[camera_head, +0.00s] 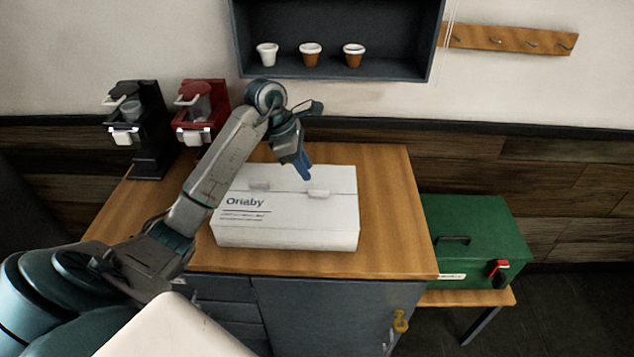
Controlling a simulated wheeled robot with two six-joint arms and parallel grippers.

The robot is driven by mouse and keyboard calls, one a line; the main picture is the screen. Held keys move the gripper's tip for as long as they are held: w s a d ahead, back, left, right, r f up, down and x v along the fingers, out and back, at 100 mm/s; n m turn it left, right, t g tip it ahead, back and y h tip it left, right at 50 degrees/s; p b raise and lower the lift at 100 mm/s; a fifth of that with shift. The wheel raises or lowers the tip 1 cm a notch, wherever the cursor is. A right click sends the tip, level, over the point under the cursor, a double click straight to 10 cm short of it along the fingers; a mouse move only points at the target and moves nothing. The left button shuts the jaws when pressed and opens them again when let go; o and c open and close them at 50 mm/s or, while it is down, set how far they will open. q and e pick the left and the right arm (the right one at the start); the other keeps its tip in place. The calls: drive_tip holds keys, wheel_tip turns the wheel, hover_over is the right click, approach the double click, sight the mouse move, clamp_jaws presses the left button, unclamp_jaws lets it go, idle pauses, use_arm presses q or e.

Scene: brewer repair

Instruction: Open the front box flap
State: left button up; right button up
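A white closed box (290,236) printed "Onaby" lies on the wooden counter. Its top has a seam across it, with the front flap (285,207) on the near side lying flat. Two small pale tabs show along the seam, a left tab (260,185) and a right tab (318,194). My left gripper (305,172) points down over the back part of the box top, just behind the right tab. Its blue fingers overlap in this view, so their opening and any contact with the box cannot be told. My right gripper is not in view.
A black brewer (150,150) and a red brewer (203,110) stand at the counter's back left. A dark wall shelf (340,90) with cups hangs behind. The counter (395,225) is clear right of the box. A green case (470,225) sits on a lower bench.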

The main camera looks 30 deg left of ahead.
sight(318, 190)
use_arm(q)
drive_tip(key=p+x, duration=0.2)
drive_tip(key=x, duration=0.4)
drive_tip(key=shift+w+d+f, duration=0.1)
drive_tip(key=shift+d+f, duration=0.15)
drive_tip(key=shift+f, duration=0.1)
drive_tip(key=shift+d+f+p, duration=0.1)
drive_tip(key=shift+f+p, duration=0.2)
drive_tip(key=shift+f, duration=0.15)
drive_tip(key=shift+w, duration=0.1)
drive_tip(key=c, duration=0.5)
clamp_jaws()
